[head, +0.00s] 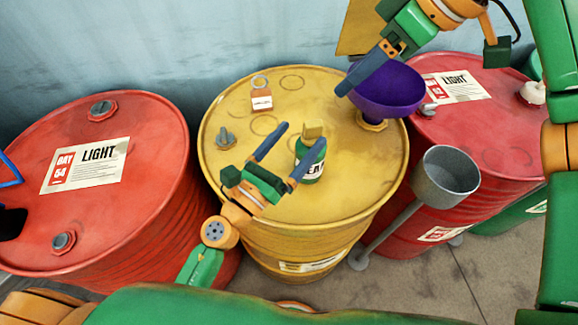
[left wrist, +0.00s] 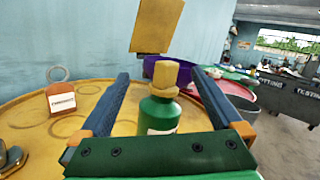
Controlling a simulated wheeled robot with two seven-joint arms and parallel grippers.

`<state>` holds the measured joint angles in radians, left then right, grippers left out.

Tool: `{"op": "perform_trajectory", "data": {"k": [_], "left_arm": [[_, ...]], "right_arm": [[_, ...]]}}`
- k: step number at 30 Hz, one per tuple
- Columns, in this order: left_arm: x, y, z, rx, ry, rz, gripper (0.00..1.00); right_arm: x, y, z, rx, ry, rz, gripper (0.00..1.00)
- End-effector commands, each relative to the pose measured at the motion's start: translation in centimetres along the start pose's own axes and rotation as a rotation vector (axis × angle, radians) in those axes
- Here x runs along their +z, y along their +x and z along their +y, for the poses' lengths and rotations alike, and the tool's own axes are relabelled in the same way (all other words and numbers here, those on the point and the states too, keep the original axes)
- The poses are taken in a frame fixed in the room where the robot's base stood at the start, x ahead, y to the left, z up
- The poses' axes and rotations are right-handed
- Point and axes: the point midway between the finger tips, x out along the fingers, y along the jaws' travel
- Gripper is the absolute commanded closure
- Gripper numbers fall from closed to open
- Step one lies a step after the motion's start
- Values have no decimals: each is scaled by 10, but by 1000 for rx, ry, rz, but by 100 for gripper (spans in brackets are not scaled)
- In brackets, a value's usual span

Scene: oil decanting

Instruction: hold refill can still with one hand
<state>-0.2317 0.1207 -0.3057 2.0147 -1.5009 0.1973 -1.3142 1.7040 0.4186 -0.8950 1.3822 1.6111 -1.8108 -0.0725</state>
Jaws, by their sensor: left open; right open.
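A small green can with a yellow cap (head: 311,165), which I take as the refill can, stands upright on the yellow drum (head: 240,112). My left gripper (head: 302,136) is open at the can. In the left wrist view the green can (left wrist: 159,115) shows between the two spread blue fingers, with gaps on both sides. The lower part of the can is hidden by the gripper's palm. My right gripper (head: 352,82) is open at the upper right, with a blue finger beside the purple funnel (head: 390,90).
The funnel stands on the yellow drum's far right. A small orange-and-white tag (head: 261,100) and a bung (head: 225,137) are also on its top. A yellow panel (head: 357,28) shows behind the right gripper. A grey cup on a stand (head: 446,177) is at right. Red drums (head: 150,190) flank it.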

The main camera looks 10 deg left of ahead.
Motion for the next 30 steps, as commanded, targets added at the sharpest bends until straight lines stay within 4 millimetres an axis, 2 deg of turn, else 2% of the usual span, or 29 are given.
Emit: {"op": "perform_trajectory", "data": {"k": [1,3,7,10,18,21,28,29,30], "left_arm": [[-20,-8,5,-27,68,64,0],[-40,-19,10,-62,144,130,0],[-60,-30,15,-104,222,193,0],[-66,-20,15,-111,236,202,0],[-76,27,10,-110,233,202,0],[-78,34,9,-110,233,203,0],[-78,35,9,-110,233,204,0],[-78,35,9,-110,233,204,5],[-78,35,9,-110,233,204,16]], "right_arm": [[0,0,0,0,0,0,50],[0,0,0,0,0,0,50],[0,0,0,0,0,0,50],[0,0,0,0,0,0,50],[0,0,0,0,0,0,50],[0,0,0,0,0,0,50],[0,0,0,0,0,0,50],[0,0,0,0,0,0,50],[0,0,0,0,0,0,50]]}}
